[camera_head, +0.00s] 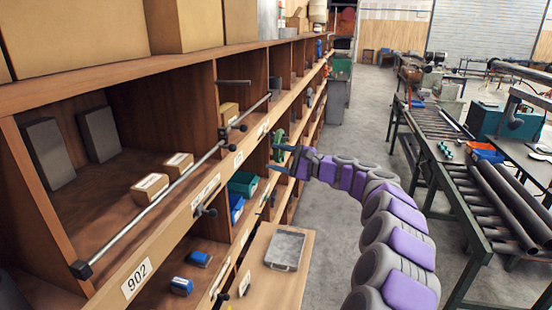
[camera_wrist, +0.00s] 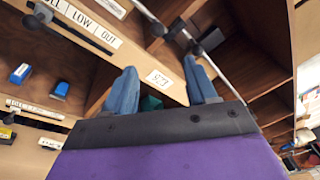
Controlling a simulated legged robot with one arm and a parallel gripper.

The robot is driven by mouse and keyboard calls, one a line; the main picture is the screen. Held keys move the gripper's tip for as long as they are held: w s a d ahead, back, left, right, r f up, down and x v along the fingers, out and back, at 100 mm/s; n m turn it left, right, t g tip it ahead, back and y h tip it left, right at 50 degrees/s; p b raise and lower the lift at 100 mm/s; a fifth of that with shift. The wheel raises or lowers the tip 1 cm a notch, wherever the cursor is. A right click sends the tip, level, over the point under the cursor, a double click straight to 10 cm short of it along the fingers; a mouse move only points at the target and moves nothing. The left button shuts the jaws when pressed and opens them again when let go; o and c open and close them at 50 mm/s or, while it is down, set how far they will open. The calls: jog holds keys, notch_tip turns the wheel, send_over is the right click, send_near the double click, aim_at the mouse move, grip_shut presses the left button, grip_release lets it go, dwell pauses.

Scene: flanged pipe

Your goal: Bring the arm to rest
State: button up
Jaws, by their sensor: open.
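My gripper (camera_head: 279,159) is at the end of my purple and grey arm, which reaches forward to the shelf front in the head view. Its two blue fingers are spread apart and nothing shows held between them. The wrist view also shows the gripper (camera_wrist: 161,80) open, its fingers pointing at the wooden shelf (camera_wrist: 180,93). A dark green thing (camera_wrist: 150,103) shows beyond the fingers, partly hidden. In the head view a green object (camera_head: 279,139) stands at the shelf just behind the fingertips; I cannot tell if they touch.
A metal rod (camera_head: 165,190) runs along the shelf front. Small boxes (camera_head: 150,188) and blue items (camera_head: 181,286) sit in compartments. A grey tray (camera_head: 285,250) lies on a wooden surface below the gripper. Roller benches with pipes (camera_head: 505,205) stand at right. Open floor lies between.

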jog(key=shift+s+a, duration=0.1)
jog(key=s+a+f+n+g+h+b, duration=0.1)
jog(key=s+a+f+n+g+b, duration=0.25)
jog(key=s+a, duration=0.45)
jog(key=s+a+f+n+g+h+b, duration=0.1)
jog(key=s+a+f+n+g+b, duration=0.2)
jog(key=s, duration=0.8)
jog(key=s+f+n+g+h+b, duration=0.2)
jog(key=s+f, duration=0.2)
jog(key=s, duration=0.4)
jog(key=s+f+n+g+h+b, duration=0.1)
jog(key=s+f+n+h, duration=0.1)
jog(key=s+f, duration=0.35)
jog(key=s+d+f+n+h+b, duration=0.1)
jog(key=s+d+f+h+b, duration=0.1)
jog(key=s+d+f, duration=0.3)
jog(key=s+d+f+g+h+b, duration=0.1)
jog(key=s+d+f+h+b, duration=0.2)
jog(key=s, duration=0.9)
jog(key=s+d+f+n+h+b, duration=0.1)
jog(key=s+d+f+h, duration=0.3)
jog(key=s+d+f, duration=0.4)
jog(key=shift+s+d+f+n+b, duration=0.35)
jog(key=shift+s+d+b, duration=0.3)
jog(key=shift+s+d, duration=0.25)
